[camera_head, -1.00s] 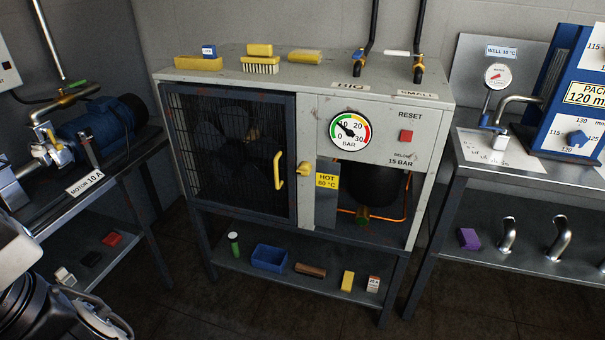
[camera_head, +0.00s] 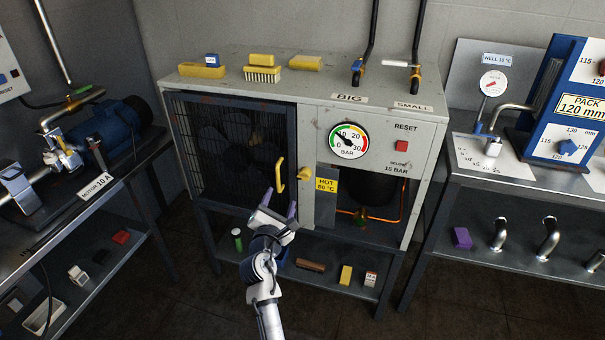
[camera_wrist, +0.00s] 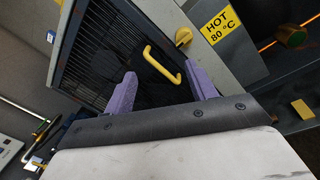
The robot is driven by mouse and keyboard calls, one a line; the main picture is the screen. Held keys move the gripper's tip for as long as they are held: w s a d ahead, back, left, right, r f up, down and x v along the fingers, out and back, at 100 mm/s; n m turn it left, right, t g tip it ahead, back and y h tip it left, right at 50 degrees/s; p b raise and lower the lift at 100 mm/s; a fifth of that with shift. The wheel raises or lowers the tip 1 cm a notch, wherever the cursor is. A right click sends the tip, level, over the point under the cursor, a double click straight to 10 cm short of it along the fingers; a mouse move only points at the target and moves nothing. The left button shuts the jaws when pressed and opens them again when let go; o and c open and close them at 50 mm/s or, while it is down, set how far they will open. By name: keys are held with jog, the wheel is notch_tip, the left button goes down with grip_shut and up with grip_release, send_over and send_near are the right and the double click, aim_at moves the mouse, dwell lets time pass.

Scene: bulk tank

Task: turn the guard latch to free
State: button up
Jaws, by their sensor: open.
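The guard latch is a small yellow knob (camera_head: 304,174) on the grey cabinet front, just right of the mesh guard door (camera_head: 228,148). It also shows in the wrist view (camera_wrist: 183,37), beyond and above my fingers. The door carries a yellow handle (camera_head: 280,175) and looks shut. My gripper (camera_head: 279,203) is in front of the door's lower right part, below the handle and lower left of the latch. Its two purple fingers (camera_wrist: 162,88) are apart with nothing between them. They appear clear of both latch and handle.
A yellow "HOT 80 °C" label (camera_head: 326,186) is right of the latch, by an open bay with an orange pipe. A red reset button (camera_head: 401,146) and pressure gauge (camera_head: 348,141) are above. Benches stand left and right. A low shelf (camera_head: 332,272) holds small items.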

aim_at(303, 179)
jog(key=shift+n+g+h, duration=0.3)
jog(key=shift+g+h, duration=0.1)
jog(key=shift+h, duration=0.2)
jog(key=w+d, duration=0.2)
jog(key=w, duration=0.2)
jog(key=w+d+f, duration=0.1)
jog(key=w, duration=0.4)
jog(key=w+d+f, duration=0.1)
jog(key=w+d, duration=0.1)
jog(key=w, duration=0.2)
jog(key=shift+w+d+f+p, duration=0.25)
jog(key=shift+w+d+p, duration=0.05)
jog(key=shift+d, duration=0.05)
jog(key=shift+c, duration=0.2)
jog(key=c, duration=0.9)
